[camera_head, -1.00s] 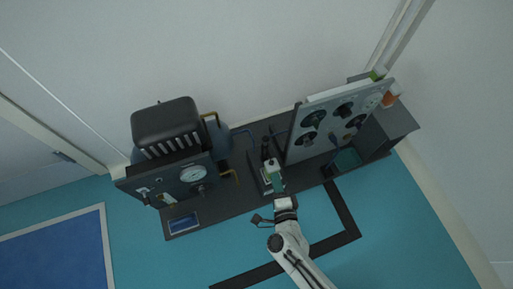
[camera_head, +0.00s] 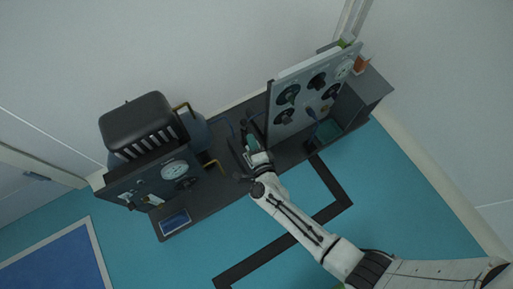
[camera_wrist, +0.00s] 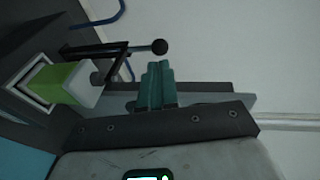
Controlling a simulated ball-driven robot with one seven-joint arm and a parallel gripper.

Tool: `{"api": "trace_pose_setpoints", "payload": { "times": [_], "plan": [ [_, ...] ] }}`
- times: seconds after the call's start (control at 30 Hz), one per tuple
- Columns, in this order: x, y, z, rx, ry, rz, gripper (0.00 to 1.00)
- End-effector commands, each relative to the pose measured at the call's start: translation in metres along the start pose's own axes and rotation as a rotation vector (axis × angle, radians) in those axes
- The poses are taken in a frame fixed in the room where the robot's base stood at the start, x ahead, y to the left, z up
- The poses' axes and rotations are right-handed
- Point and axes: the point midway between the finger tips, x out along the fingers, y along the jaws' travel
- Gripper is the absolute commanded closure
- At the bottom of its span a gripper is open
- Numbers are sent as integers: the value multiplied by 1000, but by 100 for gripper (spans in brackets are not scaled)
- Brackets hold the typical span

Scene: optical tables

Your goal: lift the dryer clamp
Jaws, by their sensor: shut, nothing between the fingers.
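What looks like the dryer clamp is a dark lever (camera_wrist: 112,47) with a round black knob (camera_wrist: 159,46) in the wrist view. Its bar runs over a green block with a pale end (camera_wrist: 70,84) set in a grey frame. My gripper (camera_wrist: 157,70) has its teal fingers together and empty. In the picture the fingertips lie just below the knob; I cannot tell whether they touch it. In the head view my gripper (camera_head: 250,138) is over the dark bench between the two panels, and my arm hides most of the clamp.
A gauge panel with a black ribbed unit (camera_head: 142,122) stands to the left. A grey panel with several round dials (camera_head: 314,92) stands close to the right of my gripper. A blue tube (camera_wrist: 105,18) curves near the clamp. The teal floor in front (camera_head: 290,200) is mostly clear.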

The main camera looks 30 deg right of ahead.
Motion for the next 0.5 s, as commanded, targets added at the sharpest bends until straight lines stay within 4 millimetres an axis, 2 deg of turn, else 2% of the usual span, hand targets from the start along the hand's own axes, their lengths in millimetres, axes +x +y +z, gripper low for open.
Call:
{"api": "trace_pose_setpoints", "payload": {
  "times": [0.03, 0.2, 0.5],
  "plan": [
    [12, 1, 0, 0, 1, -3, 100],
    [35, 1, 0, -1, 0, -1, 100],
    [49, 0, 0, 0, 0, 1, 100]
  ]
}}
